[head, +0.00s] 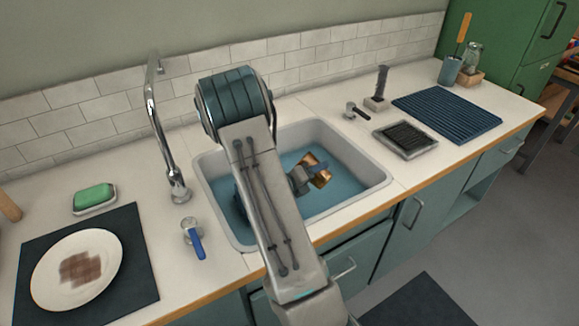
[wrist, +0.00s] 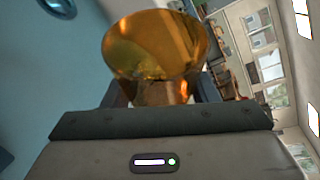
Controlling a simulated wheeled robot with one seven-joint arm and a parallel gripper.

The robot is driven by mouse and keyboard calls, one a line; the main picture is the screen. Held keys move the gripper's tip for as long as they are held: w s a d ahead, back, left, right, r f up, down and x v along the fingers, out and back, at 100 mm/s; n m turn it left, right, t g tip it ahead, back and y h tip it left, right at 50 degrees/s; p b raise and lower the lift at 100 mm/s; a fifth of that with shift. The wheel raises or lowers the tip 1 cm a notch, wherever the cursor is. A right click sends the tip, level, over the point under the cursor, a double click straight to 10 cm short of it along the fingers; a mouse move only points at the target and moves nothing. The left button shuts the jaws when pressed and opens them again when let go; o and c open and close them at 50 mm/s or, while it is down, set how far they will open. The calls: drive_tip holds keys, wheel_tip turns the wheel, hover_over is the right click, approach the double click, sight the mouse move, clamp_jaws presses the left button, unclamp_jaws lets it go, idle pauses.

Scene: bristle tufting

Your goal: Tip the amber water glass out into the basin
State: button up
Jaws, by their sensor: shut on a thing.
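The amber glass (head: 316,170) is in my gripper (head: 305,178), over the basin (head: 371,178) in the head view. The glass is tilted well over. In the wrist view the amber glass (wrist: 155,50) sits between the two dark fingers of my gripper (wrist: 158,95), which are shut on it. Its wide round end faces up in that picture. I cannot tell whether any water is left in it. The basin holds blue water or has a blue floor; I cannot tell which. My arm hides the basin's middle left part.
A tall chrome faucet (head: 158,130) stands left of the basin, with a blue-handled lever (head: 194,240) in front. A plate with a brown stain (head: 78,268) lies on a dark mat at left. A drain rack (head: 405,138) and a blue ribbed mat (head: 447,112) lie at right.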

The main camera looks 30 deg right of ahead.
sight(310, 158)
drive_tip(key=shift+w+r+n+g+h+p, duration=0.1)
drive_tip(key=shift+r+n+g+h+p, duration=0.2)
drive_tip(key=shift+r+n+h+p, duration=0.6)
idle(0.8)
drive_tip(key=shift+w+a+r+n+p, duration=0.2)
drive_tip(key=shift+w+r+n+p, duration=0.1)
drive_tip(key=shift+r+n, duration=0.2)
drive_tip(key=shift+w+a+r+n+p, duration=0.15)
drive_tip(key=shift+w+r+n, duration=0.2)
drive_tip(key=shift+r, duration=0.25)
drive_tip(key=shift+w+a+r+n+p, duration=0.1)
drive_tip(key=shift+r+n+p, duration=0.25)
drive_tip(key=shift+n+p, duration=0.45)
drive_tip(key=shift+r+n+h+p, duration=0.25)
drive_tip(key=shift+r+h+p, duration=0.15)
drive_tip(key=shift+p, duration=0.55)
drive_tip(key=shift+r, duration=0.1)
